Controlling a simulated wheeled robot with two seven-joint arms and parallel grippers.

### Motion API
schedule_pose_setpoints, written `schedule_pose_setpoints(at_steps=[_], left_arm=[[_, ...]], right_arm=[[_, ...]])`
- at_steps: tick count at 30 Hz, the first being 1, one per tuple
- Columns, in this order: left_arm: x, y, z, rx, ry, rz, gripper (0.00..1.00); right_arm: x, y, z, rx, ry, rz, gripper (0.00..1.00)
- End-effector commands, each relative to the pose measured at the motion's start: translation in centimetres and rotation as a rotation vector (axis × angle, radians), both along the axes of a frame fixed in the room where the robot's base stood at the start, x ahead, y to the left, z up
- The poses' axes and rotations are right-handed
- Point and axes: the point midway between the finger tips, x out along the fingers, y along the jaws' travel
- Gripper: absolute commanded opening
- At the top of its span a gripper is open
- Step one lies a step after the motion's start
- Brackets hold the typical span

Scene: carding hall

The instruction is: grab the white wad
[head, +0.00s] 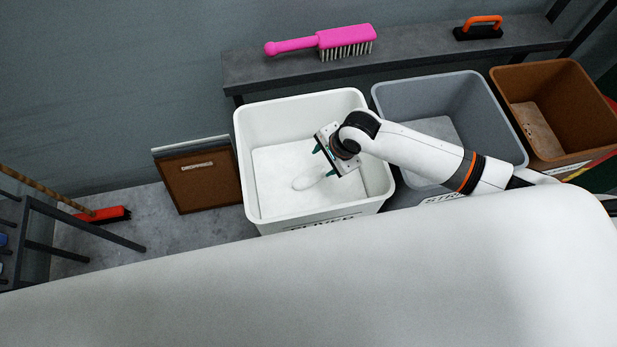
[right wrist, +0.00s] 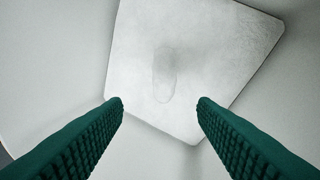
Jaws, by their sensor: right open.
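The white wad (head: 308,181) is a small elongated lump on the pale floor of the white bin (head: 241,150). In the right wrist view the wad (right wrist: 164,80) shows faintly, ahead of the fingers and roughly midway between them. My right gripper (head: 324,162) reaches down into the white bin, above and beside the wad. Its green fingers also show in the right wrist view (right wrist: 160,103), wide apart with nothing between them. My left gripper is not in view.
A grey bin (head: 383,100) and a brown bin (head: 575,90) stand to the right. A shelf (head: 280,70) behind holds a pink brush (head: 320,41) and an orange-handled brush (head: 480,28). A brown board (head: 198,185) leans at left. A pale surface (head: 300,285) fills the foreground.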

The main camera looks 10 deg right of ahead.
Motion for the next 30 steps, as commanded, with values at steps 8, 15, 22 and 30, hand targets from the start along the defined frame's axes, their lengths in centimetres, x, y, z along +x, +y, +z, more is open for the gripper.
schedule_pose_setpoints(at_steps=[8, 15, 22, 30], left_arm=[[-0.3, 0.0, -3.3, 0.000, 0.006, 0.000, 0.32], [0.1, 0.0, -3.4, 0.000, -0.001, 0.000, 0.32], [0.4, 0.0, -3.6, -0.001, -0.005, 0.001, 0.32], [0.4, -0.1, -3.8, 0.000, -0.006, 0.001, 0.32]], right_arm=[[0.1, 0.1, -3.4, 0.000, 0.000, 0.000, 0.53], [0.9, 1.0, -6.8, -0.001, 0.001, 0.000, 0.53], [1.5, 1.6, -9.3, -0.001, 0.000, 0.000, 0.53], [2.1, 2.3, -12.3, -0.002, -0.001, 0.000, 0.53]])
